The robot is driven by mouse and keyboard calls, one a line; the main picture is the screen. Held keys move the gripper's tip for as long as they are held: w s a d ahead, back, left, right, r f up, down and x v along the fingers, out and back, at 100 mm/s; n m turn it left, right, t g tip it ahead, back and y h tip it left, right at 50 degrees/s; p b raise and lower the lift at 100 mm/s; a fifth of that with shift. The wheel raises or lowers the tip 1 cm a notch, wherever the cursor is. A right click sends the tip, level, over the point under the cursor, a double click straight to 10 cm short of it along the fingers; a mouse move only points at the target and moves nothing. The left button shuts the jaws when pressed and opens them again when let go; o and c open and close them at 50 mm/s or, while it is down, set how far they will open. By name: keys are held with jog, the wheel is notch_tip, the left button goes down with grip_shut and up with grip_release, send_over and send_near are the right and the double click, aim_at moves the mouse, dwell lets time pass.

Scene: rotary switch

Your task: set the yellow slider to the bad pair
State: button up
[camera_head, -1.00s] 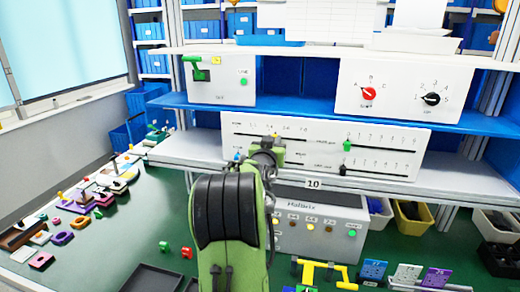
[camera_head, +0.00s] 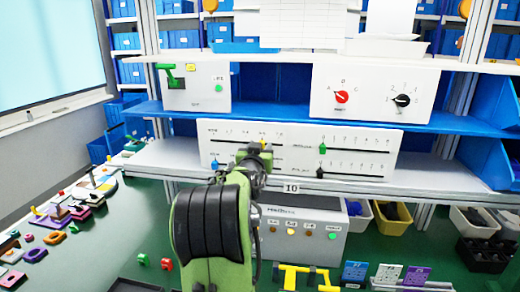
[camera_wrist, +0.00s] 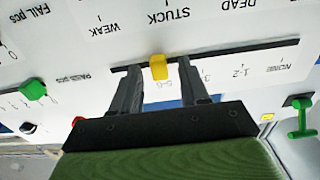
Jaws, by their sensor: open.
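The yellow slider (camera_wrist: 158,67) sits in a dark horizontal slot on a white panel, seen upside down in the wrist view. It is by the "5-6" mark, which is partly covered; "3-4" is partly hidden, while "1-2" and "NONE" lie to the right. My gripper (camera_wrist: 160,78) is open, with one finger on each side of the slider. Visible gaps separate the fingers from it, and contact is not clear. In the head view the yellow slider (camera_head: 263,143) shows just above my gripper (camera_head: 254,157), at the panel's left half.
The same panel carries a blue slider (camera_head: 214,163), a green slider (camera_head: 321,149) and a black slider (camera_head: 320,172). Above stand a box with a green lever (camera_head: 172,78) and a box with a red knob (camera_head: 341,97) and a black knob (camera_head: 402,100). A grey button box (camera_head: 305,228) is below.

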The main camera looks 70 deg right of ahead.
jog(key=s+a+b, duration=0.2)
jog(key=a+b, duration=0.1)
jog(key=a, duration=1.2)
jog(key=shift+s+a, duration=0.25)
jog(key=shift+a, duration=0.05)
